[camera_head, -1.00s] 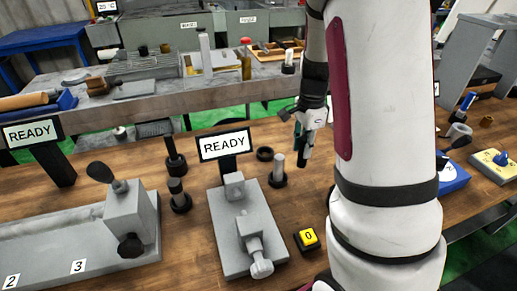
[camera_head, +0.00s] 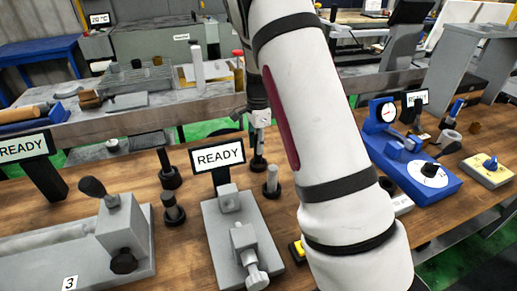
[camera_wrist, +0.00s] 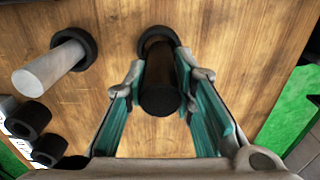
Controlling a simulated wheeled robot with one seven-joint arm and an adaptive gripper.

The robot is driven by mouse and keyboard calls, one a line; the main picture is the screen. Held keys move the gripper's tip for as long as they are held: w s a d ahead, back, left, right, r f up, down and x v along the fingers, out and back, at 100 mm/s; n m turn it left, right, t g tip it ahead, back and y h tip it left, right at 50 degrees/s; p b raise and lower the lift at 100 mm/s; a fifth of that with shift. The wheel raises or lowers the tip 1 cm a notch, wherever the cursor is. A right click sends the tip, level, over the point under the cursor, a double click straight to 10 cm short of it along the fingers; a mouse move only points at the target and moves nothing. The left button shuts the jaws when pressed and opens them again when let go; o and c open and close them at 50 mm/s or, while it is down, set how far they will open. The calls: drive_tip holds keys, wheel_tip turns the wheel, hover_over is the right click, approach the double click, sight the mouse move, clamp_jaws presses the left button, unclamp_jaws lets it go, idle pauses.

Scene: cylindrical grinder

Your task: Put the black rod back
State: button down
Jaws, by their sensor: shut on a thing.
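The black rod (camera_wrist: 160,92) is between the teal pads of my gripper (camera_wrist: 163,80) in the wrist view, and the fingers are shut on it. Its far end meets a black ring holder (camera_wrist: 152,35); I cannot tell how deep it sits in the ring. In the head view my gripper (camera_head: 260,122) is above that ring, right of the READY sign, with the rod (camera_head: 258,148) upright below it and partly hard to make out.
A grey rod stands in its own ring close by, in the wrist view (camera_wrist: 50,68) and head view (camera_head: 272,180). A grey fixture (camera_head: 240,240) is in front. A blue dial-gauge device (camera_head: 420,165) is at right.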

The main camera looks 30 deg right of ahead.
drive_tip(key=shift+f, duration=1.05)
drive_tip(key=shift+f, duration=0.15)
drive_tip(key=c, duration=1.3)
unclamp_jaws()
drive_tip(key=shift+c, duration=0.2)
